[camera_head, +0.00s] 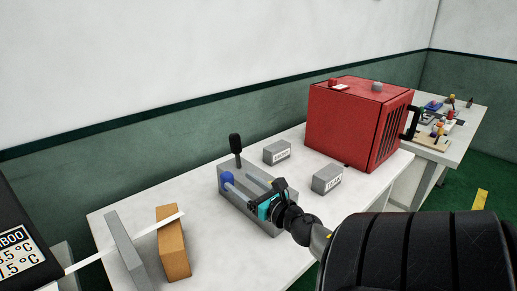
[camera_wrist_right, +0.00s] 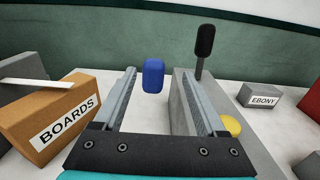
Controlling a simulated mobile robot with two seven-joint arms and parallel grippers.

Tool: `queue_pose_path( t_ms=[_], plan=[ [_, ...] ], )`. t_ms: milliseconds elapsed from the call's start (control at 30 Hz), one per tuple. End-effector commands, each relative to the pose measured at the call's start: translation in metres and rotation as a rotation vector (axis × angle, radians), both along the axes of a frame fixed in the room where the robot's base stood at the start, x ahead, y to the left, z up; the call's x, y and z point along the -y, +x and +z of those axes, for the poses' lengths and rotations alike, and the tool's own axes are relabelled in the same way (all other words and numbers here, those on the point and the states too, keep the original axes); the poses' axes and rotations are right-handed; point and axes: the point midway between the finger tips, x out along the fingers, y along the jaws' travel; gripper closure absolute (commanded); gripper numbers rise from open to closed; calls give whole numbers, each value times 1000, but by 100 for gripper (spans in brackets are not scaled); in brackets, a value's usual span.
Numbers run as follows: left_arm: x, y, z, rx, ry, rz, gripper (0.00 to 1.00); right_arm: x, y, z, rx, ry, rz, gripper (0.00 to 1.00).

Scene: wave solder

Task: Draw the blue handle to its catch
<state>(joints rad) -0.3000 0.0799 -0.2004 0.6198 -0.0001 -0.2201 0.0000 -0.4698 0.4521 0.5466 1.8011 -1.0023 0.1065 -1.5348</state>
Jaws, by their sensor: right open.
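The blue handle (camera_head: 227,178) is a rounded knob at the near left end of a grey fixture (camera_head: 224,191) on the white table. In the right wrist view the blue handle (camera_wrist_right: 153,76) appears upright between the two finger lines, near the tips and apart from both fingers. My right gripper (camera_head: 246,190) reaches over the fixture from the right, open and empty. Its spread fingers show in the right wrist view (camera_wrist_right: 160,85). A black-gripped lever (camera_head: 235,146) stands up from the fixture. The catch cannot be made out. My left gripper is out of view.
A yellow knob (camera_wrist_right: 231,125) sits beside the right finger. Two grey labelled blocks (camera_head: 277,151) (camera_head: 327,179) stand right of the fixture, with a red cabinet (camera_head: 345,130) behind. An orange BOARDS box (camera_head: 174,247) and a grey panel (camera_head: 125,250) stand left.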

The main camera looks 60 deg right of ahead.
Motion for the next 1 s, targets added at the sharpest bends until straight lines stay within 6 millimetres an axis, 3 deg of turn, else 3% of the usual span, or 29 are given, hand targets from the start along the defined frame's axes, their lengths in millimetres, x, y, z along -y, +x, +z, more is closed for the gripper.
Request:
queue_pose_path(
  t_ms=[100,333,1000],
  plan=[
    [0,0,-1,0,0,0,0,-6,-24,-1,-2,1,-3,26],
    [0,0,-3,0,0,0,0,-12,-51,-1,0,0,-4,26],
    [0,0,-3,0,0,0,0,-14,-57,0,0,-1,-3,26]
  ],
)
